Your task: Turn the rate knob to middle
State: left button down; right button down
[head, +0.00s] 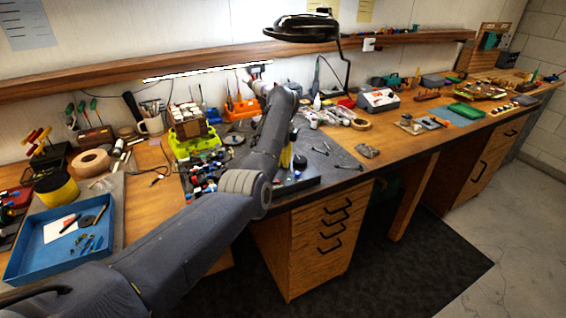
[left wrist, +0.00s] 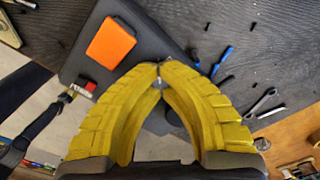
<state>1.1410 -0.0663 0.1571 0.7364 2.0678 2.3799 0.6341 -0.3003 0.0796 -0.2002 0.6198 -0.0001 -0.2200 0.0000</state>
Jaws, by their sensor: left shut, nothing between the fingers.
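My left gripper (head: 288,156) has yellow fingers and points down at the dark work mat, partly hidden behind my own arm. In the left wrist view its fingers (left wrist: 159,70) meet at the tips, shut and empty. The tips are over a dark grey slab-like device (left wrist: 75,65) that carries an orange rectangular part (left wrist: 110,43) and a small red part (left wrist: 90,87). A small dark shape (left wrist: 173,117) shows in the gap behind the tips. I cannot tell whether it is the rate knob, nor whether the tips touch the device. My right gripper is not in view.
Blue-handled tools (left wrist: 222,63) and a metal wrench (left wrist: 263,100) lie right of the fingers. A blue tray (head: 65,245) is at the left. A grey box with a red part (head: 378,99) stands farther back. The wooden bench is crowded; its front edge is near.

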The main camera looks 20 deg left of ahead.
pick_arm(q)
jog(key=shift+m, duration=0.7)
jog(key=c, duration=1.6)
grip_release()
notch_tip(320, 180, up, 12)
